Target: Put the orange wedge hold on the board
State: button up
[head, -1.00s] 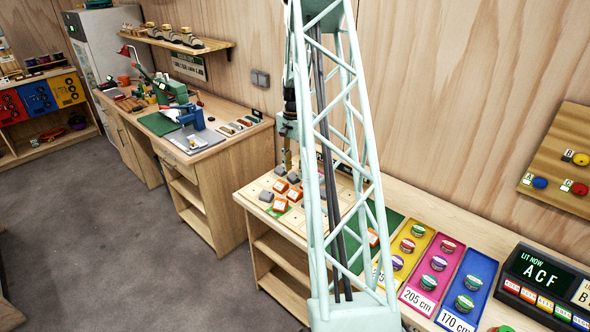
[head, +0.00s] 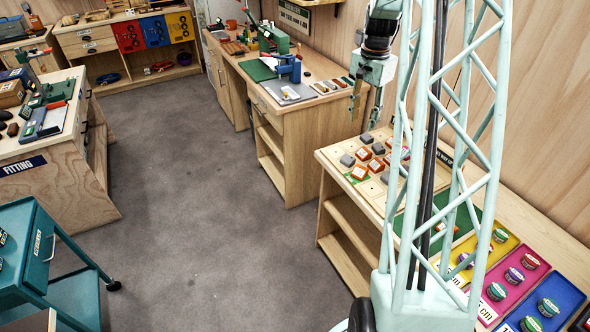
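The board (head: 333,154) is a pale wooden panel of squares on the right-hand bench, carrying several orange and grey blocks. An orange block (head: 360,172) sits near its front edge on a green patch. I cannot tell from here which orange piece is the wedge hold. My gripper (head: 365,122) hangs above the board's far left side, fingers pointing down and apart, with nothing seen between them.
Yellow, pink and blue trays (head: 548,301) with round tins stand right of the green mat. A workbench (head: 300,110) with a blue press is at the back. A teal cart (head: 30,245) and a fitting bench (head: 60,180) are at left. The grey floor between is clear.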

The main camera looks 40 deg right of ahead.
jog(key=s+a+r+n+t, duration=0.15)
jog(key=a+r+n, duration=0.25)
jog(key=a+r, duration=0.9)
jog(key=s+a+r+n, duration=0.3)
jog(key=a+r, duration=0.6)
jog(key=a, duration=0.8)
jog(key=s+a+r+n+t, duration=0.1)
jog(key=s+a+r+n, duration=0.2)
jog(key=s+a, duration=0.45)
jog(key=s+a+r+n, duration=0.3)
jog(key=s+a, duration=0.3)
jog(key=a, duration=0.2)
jog(key=s+a+f+n+t, duration=0.1)
jog(key=s+a+n, duration=0.2)
jog(key=s+a, duration=0.4)
jog(key=shift+s+n, duration=0.4)
jog(key=shift+s, duration=2.95)
